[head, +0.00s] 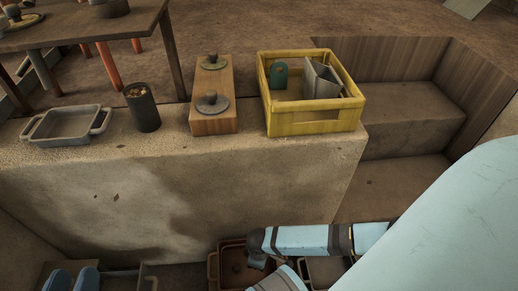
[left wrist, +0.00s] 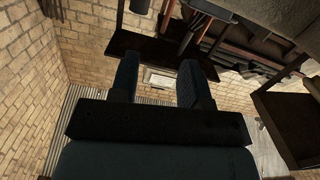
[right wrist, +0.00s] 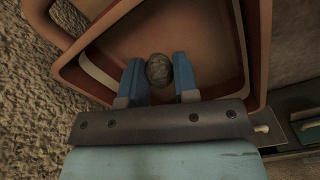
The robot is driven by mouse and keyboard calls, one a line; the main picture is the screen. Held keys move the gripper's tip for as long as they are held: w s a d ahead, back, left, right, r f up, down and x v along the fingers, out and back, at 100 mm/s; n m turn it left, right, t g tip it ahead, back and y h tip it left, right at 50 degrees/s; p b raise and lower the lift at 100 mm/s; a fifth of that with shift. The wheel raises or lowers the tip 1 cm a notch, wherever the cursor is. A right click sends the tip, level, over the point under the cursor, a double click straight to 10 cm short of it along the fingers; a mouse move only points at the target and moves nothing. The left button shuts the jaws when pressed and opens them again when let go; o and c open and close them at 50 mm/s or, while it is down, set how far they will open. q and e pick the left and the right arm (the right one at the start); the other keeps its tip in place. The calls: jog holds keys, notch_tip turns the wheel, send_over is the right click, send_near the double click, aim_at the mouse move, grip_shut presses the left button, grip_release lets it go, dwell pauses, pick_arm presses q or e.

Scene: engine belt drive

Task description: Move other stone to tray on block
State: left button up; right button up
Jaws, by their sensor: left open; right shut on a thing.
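A stone (right wrist: 158,68), grey and rounded, is between the blue fingers of my right gripper (right wrist: 159,82) in the right wrist view. My right gripper is shut on it, over or inside a reddish-brown tray (right wrist: 215,72). In the head view that brown tray (head: 213,270) is low in front of the big stone block (head: 120,180). A grey tray (head: 66,138) with two handles stands at the left on top of the block and looks empty. My left gripper (head: 72,281) is open and empty at the bottom left; its spread fingers (left wrist: 151,88) also show in the left wrist view.
On the block, right of the grey tray, stand a dark cup (head: 143,107), a wooden board (head: 213,122) with knobbed discs, and a yellow crate (head: 315,123) holding several items. A table (head: 85,35) is behind. Another tray (head: 322,272) lies beside the brown one, partly hidden by my arm.

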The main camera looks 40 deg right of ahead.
notch_tip(320, 180, down, 4)
jog(key=shift+f+b, duration=0.1)
jog(key=shift+b, duration=1.1)
jog(key=shift+f, duration=0.3)
jog(key=shift+r, duration=0.15)
jog(key=o, duration=0.9)
pick_arm(q)
jog(key=shift+w+a+r+m+t, duration=0.2)
jog(key=shift+w+a+m+t, duration=0.2)
jog(key=shift+w+m, duration=0.4)
jog(key=shift+s, duration=0.15)
